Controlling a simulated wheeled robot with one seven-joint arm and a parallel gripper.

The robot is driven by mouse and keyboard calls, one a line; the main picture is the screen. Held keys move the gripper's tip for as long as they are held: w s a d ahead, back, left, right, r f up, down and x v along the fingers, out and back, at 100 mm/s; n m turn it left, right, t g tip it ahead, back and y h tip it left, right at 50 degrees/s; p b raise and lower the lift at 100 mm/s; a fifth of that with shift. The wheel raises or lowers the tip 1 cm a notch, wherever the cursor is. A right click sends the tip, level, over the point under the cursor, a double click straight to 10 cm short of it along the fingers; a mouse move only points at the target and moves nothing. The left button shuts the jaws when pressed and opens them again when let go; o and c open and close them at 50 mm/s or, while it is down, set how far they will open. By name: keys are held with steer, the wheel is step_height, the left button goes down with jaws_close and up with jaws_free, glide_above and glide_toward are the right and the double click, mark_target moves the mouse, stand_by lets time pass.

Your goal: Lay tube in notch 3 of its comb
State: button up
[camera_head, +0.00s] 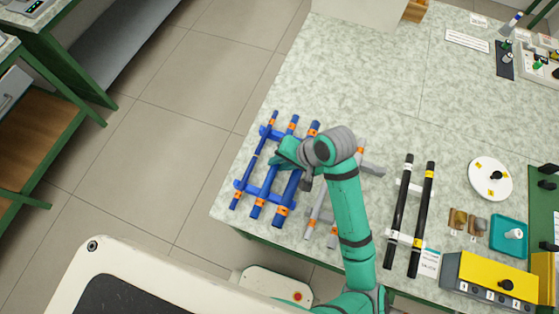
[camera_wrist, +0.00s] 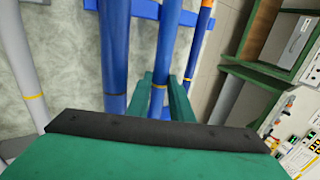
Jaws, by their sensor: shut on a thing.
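A blue comb (camera_head: 264,190) at the table's left edge carries blue tubes with orange bands near their ends. A thin tube (camera_head: 255,158) is leftmost, a middle tube (camera_head: 263,198) lies beside it, and a thicker tube (camera_head: 286,198) is on the right. My gripper (camera_head: 284,158) is over the middle tube. In the wrist view its teal fingers (camera_wrist: 163,97) are shut around this tube (camera_wrist: 166,50), between the thick tube (camera_wrist: 115,60) and the thin one (camera_wrist: 197,45). I cannot tell whether it is seated or slightly raised. Notch numbers are not readable.
A grey comb (camera_head: 372,169) with grey tubes stands right of the blue one, partly behind my arm. Two black rods (camera_head: 400,205) lie on a pale holder further right. A white disc (camera_head: 490,178), teal tray (camera_head: 509,236) and yellow box (camera_head: 495,278) are beyond.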

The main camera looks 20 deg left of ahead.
steer(key=shift+f, duration=0.15)
steer(key=o, duration=1)
steer(key=shift+c, duration=0.2)
steer(key=v, duration=1)
steer(key=shift+d+r, duration=0.15)
steer(key=shift+r, duration=0.15)
